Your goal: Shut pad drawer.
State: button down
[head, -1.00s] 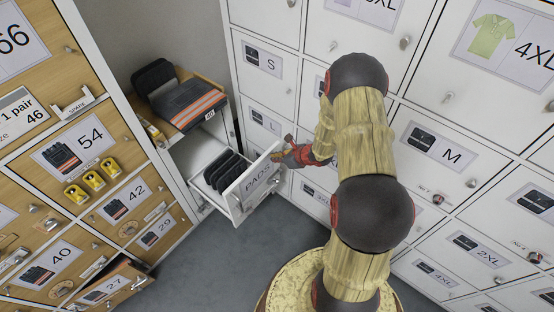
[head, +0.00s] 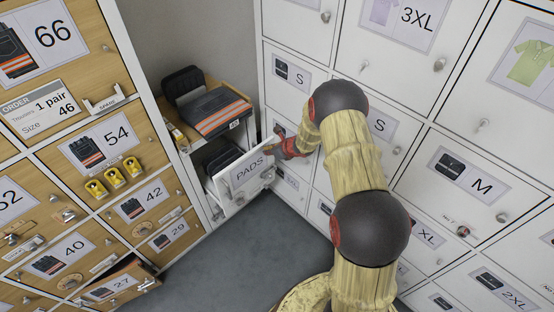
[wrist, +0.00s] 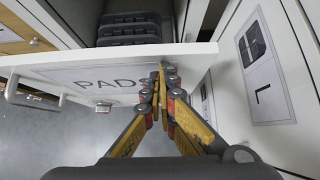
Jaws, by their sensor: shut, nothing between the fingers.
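The pad drawer (head: 243,178) is white with a "PADS" label and stands partly open in the corner, below a wooden shelf. In the wrist view its front (wrist: 95,76) runs across the picture, with dark pads (wrist: 135,30) stacked inside behind it. My gripper (head: 274,146) is at the right end of the drawer front in the head view. In the wrist view my gripper (wrist: 162,72) is shut and empty, its tips at the front's upper edge beside the "PADS" label. They look to be against the front, though exact contact is hard to tell.
Dark trousers with an orange stripe (head: 216,112) lie on the shelf above. White lockers (head: 455,175) stand close on the right. Wooden drawers (head: 140,207) stand on the left, with the one labelled 27 (head: 121,286) ajar. Grey floor (head: 235,255) is free in front.

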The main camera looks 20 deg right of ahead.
jog(key=w+a+p, duration=0.2)
jog(key=w+a, duration=0.3)
jog(key=w, duration=0.8)
jog(key=shift+w, duration=0.2)
jog(key=shift+d, duration=0.1)
